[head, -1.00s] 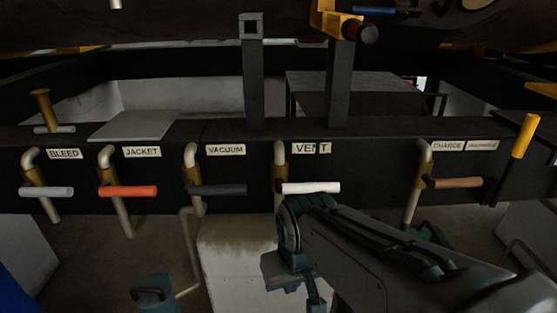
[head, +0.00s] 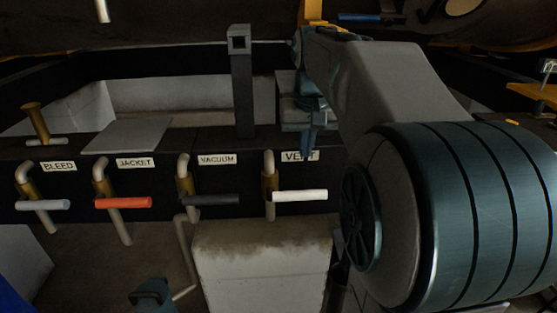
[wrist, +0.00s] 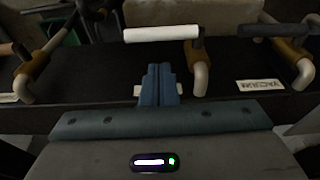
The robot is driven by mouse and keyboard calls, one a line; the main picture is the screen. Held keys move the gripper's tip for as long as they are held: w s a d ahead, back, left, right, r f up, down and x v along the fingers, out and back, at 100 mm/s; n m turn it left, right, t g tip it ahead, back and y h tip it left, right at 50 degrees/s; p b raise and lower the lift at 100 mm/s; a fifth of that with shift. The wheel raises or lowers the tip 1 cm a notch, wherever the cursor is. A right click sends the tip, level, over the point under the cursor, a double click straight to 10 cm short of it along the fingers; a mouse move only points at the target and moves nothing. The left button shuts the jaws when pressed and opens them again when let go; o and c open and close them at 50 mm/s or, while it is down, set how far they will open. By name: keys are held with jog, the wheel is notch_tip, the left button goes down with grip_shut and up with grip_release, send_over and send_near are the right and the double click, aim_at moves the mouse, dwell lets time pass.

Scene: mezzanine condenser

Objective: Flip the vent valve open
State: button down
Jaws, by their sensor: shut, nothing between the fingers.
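The vent valve has a white bar handle (head: 300,195) lying level, pointing right from its brass body (head: 269,183) and bent pipe. The VENT label (head: 292,156) is on the dark beam above the handle, partly covered by my gripper. My gripper (head: 308,152) is shut and empty, pointing down above the handle with a gap between them. In the wrist view, which is upside down, the fingertips (wrist: 159,68) are shut together close to the white handle (wrist: 162,34), apart from it. The vent's brass body (wrist: 191,53) is to their right there.
Similar valves stand left along the beam: VACUUM with a dark handle (head: 210,199), JACKET with an orange one (head: 123,202), and BLEED with a grey one (head: 43,205). A grey upright post (head: 242,90) rises behind the beam. A pale block (head: 262,265) stands below.

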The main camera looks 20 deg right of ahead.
jog(key=shift+w+d+r, duration=0.35)
jog(key=shift+d+r, duration=0.15)
jog(key=shift+r, duration=0.05)
jog(key=shift+w+d+r, duration=0.3)
jog(key=shift+d+r, duration=0.2)
jog(key=shift+r, duration=0.05)
jog(key=p, duration=0.1)
send_near(308, 192)
jog(key=w+f, duration=0.1)
jog(key=f, duration=0.2)
jog(key=w+f, duration=0.1)
jog(key=f, duration=0.1)
jog(key=shift+w+d, duration=0.25)
jog(key=shift+w, duration=0.05)
jog(key=shift+s+f, duration=0.1)
jog(key=shift+f, duration=0.7)
jog(key=shift+f, duration=0.1)
